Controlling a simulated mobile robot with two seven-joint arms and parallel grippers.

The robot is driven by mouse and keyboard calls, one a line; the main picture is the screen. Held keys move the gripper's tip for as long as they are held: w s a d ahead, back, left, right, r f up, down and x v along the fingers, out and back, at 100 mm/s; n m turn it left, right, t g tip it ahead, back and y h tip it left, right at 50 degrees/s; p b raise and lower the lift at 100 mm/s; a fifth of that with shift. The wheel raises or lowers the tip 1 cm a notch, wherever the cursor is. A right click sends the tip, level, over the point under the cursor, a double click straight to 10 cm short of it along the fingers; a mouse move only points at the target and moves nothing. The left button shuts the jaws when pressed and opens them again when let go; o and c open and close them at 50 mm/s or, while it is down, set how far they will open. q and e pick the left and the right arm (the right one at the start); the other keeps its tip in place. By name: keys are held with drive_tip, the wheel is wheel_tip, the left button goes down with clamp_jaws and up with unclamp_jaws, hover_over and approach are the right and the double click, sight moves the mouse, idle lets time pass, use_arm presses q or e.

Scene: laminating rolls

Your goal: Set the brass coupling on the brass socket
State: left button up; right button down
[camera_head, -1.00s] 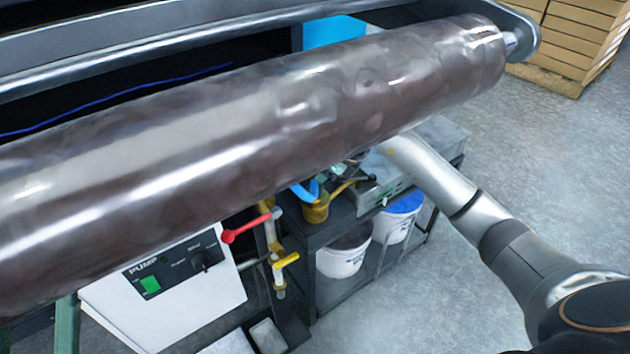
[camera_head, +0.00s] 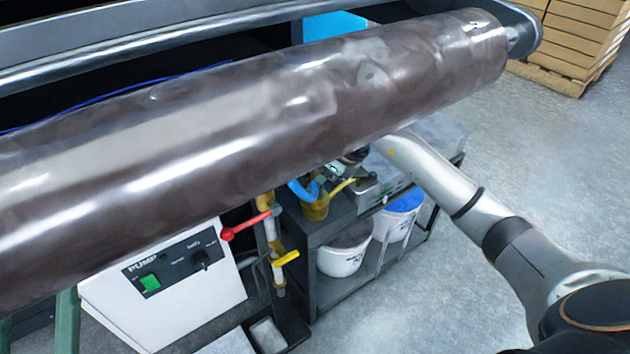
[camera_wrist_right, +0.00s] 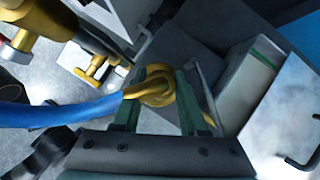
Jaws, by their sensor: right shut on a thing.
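My right gripper (camera_wrist_right: 168,78) is shut on the brass coupling (camera_wrist_right: 155,90), a ring-like piece between its two green fingers in the right wrist view. A blue hose (camera_wrist_right: 60,113) runs leftward from the coupling. A large brass fitting (camera_wrist_right: 45,22) shows at the upper left, apart from the coupling; I cannot tell whether it is the brass socket. In the head view, the blue hose (camera_head: 302,190) and a brass piece (camera_head: 315,208) show below the roll; my right gripper is mostly hidden there. My left gripper is not in view.
The large glossy roll (camera_head: 270,130) spans the head view above the work area. A red-handled pipe (camera_head: 268,235) with a yellow valve stands beside the white pump box (camera_head: 165,290). A dark cart holds white buckets (camera_head: 342,258). Open floor (camera_head: 540,180) lies to the right.

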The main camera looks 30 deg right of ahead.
sight(325, 201)
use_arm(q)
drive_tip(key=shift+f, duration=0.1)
use_arm(e)
drive_tip(key=shift+f, duration=0.1)
drive_tip(key=c, duration=0.7)
unclamp_jaws()
drive_tip(key=shift+c, duration=0.2)
drive_tip(key=shift+p+v, duration=1.85)
drive_tip(key=shift+v, duration=0.75)
use_arm(q)
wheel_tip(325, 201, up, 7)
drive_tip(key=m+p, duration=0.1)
drive_tip(key=p, duration=0.2)
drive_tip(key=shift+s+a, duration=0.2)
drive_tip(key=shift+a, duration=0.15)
use_arm(e)
drive_tip(key=shift+v, duration=2.9)
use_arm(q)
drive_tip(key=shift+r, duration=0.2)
